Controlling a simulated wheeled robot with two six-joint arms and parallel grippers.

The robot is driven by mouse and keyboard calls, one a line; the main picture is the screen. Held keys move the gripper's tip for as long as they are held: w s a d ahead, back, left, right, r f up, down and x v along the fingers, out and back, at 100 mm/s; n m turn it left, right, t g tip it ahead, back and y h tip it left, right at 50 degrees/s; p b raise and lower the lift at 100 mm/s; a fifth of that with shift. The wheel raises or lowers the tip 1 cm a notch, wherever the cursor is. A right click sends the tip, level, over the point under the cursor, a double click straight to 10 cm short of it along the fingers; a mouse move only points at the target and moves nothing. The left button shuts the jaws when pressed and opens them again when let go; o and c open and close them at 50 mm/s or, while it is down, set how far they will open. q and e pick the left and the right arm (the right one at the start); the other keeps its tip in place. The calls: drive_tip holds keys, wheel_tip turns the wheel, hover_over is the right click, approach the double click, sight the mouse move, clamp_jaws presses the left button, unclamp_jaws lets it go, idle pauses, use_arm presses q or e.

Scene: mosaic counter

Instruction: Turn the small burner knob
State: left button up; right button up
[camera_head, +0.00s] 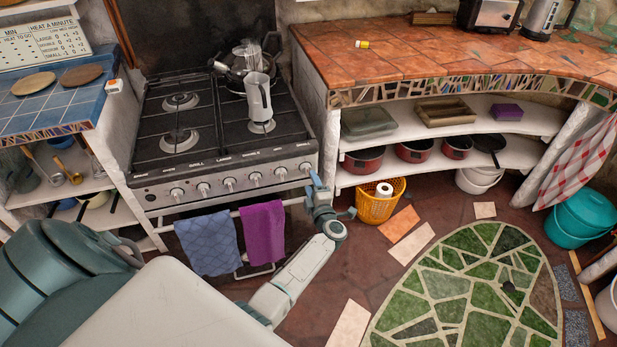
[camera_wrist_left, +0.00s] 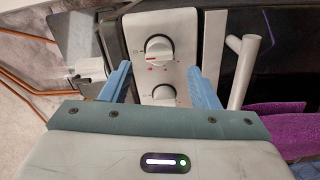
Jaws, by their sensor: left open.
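The stove's front panel carries a row of silver knobs under small printed labels. The rightmost knob (camera_head: 306,167) sits below and right of the last label, which seems to read small. My left gripper (camera_head: 316,181) is at the panel's right end, close in front of that knob. In the left wrist view its two blue fingers (camera_wrist_left: 159,75) are spread open with nothing between them gripped. A white-faced knob (camera_wrist_left: 159,47) with a red mark shows just past the fingertips, between them in the picture. A second knob (camera_wrist_left: 163,94) shows lower, partly hidden by the gripper body.
A blue towel (camera_head: 208,245) and a purple towel (camera_head: 262,232) hang on the rail (camera_wrist_left: 244,70) below the knobs. A grey jug (camera_head: 259,98) and a kettle stand on the hob. A yellow basket (camera_head: 375,207) stands on the floor to the right.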

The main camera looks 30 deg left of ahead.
use_arm(q)
drive_tip(key=v, duration=0.5)
drive_tip(key=shift+s+d+b, duration=0.2)
drive_tip(key=shift+d+b, duration=0.05)
drive_tip(key=shift+b, duration=0.05)
